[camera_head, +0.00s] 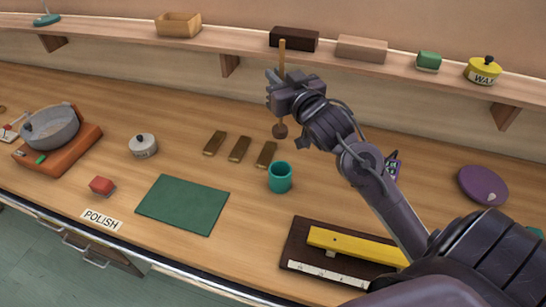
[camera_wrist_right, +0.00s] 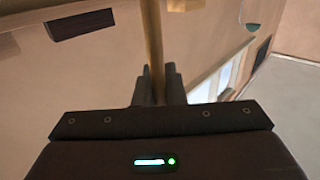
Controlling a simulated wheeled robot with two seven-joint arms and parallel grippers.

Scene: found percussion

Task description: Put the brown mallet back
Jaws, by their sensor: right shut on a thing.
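The brown mallet (camera_head: 280,131) hangs upright from my right gripper (camera_head: 276,80), with its round brown head down and its light wooden handle sticking up above the jaws. The right gripper is shut on the handle, which also shows in the right wrist view (camera_wrist_right: 152,40) between the two fingers (camera_wrist_right: 157,85). In the head view the mallet's head appears just above a teal cup (camera_head: 280,180) and beside several brown bars. I cannot tell its exact height above the table. My left gripper is not in view.
A green mat (camera_head: 183,204) lies front centre beside a "POLISH" label (camera_head: 101,220). A yellow bar (camera_head: 355,245) lies on a dark board at front right. A grey bowl (camera_head: 52,128) stands left.

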